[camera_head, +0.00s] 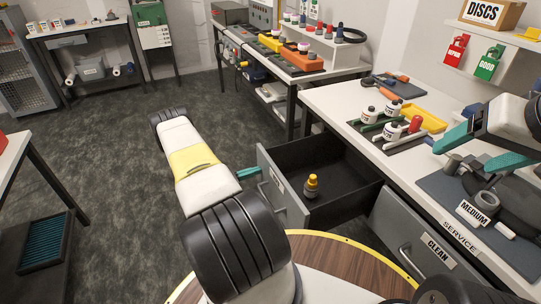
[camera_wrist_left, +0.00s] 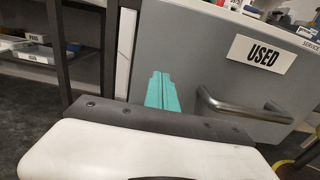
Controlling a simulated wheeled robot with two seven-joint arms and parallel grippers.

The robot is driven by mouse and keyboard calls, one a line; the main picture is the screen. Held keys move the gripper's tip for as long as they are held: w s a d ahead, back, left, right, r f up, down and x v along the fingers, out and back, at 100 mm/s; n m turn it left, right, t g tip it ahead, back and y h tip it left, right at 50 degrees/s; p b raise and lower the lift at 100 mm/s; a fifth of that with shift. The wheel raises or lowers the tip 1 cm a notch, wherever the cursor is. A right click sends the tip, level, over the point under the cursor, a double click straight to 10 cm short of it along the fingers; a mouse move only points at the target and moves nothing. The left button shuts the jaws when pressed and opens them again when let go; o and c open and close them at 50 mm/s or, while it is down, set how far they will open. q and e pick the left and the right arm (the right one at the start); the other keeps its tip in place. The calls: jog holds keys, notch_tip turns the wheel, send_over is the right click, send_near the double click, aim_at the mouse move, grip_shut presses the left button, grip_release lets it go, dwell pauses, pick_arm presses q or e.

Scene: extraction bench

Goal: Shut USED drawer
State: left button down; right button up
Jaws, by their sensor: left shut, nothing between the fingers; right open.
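The USED drawer (camera_head: 283,190) is pulled open from under the white bench in the head view. Its grey front, with the USED label (camera_wrist_left: 264,52) and bar handle (camera_wrist_left: 240,108), fills much of the left wrist view. A small yellow and black item (camera_head: 312,186) stands inside the drawer. My left gripper (camera_head: 250,172) is shut and empty, its teal fingers (camera_wrist_left: 161,92) pointing at the drawer front, left of the label and handle. I cannot tell whether they touch it. My right gripper (camera_head: 463,151) is open above the bench on the right.
The CLEAN drawer (camera_head: 424,247) beside it is shut. On the bench are white bottles (camera_head: 392,132) in a rack, a yellow tray (camera_head: 420,112) and a MEDIUM-labelled grey mat (camera_head: 445,191). A round wooden top (camera_head: 340,262) is close in front.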

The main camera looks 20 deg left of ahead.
pick_arm(q)
jog(key=x, duration=2.9)
jog(key=shift+s, duration=0.15)
jog(key=shift+d, duration=0.1)
jog(key=shift+w+r, duration=0.1)
jog(key=shift+w, duration=0.1)
